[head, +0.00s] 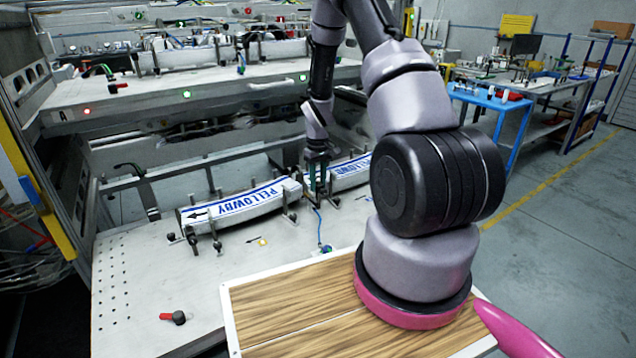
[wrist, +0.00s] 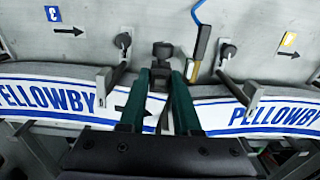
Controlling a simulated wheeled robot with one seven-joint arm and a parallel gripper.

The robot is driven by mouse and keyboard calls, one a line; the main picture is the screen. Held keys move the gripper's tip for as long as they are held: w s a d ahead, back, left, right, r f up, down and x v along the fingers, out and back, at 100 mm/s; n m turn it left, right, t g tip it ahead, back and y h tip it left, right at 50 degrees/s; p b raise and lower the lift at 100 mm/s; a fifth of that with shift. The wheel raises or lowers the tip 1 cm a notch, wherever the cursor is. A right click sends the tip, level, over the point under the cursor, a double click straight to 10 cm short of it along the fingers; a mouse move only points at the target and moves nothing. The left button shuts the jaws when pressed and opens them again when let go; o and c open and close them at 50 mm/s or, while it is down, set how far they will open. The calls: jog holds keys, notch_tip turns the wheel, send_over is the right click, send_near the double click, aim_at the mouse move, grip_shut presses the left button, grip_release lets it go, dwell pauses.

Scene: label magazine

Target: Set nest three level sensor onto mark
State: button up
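My gripper (wrist: 161,80) points down at the gap between two white, blue-lettered curved strips. In the wrist view its two green fingers stand apart on either side of a dark upright part with a knob-like head (wrist: 162,50). I cannot tell whether they touch it. In the head view my gripper (head: 318,182) is over the same gap, and its fingertips are hard to see. A black-and-yellow bar (wrist: 201,43) with a blue cable lies just right of the fingers; I cannot tell whether it is the level sensor.
The left strip (head: 238,202) and right strip (head: 350,172) sit among dark clamps, such as one on the right (wrist: 228,48). A red-and-black handle (head: 174,318) lies on the grey plate. The plate's front left is mostly clear. A wood-topped surface (head: 290,310) is in front.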

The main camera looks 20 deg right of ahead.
grip_shut()
dwell(1.2)
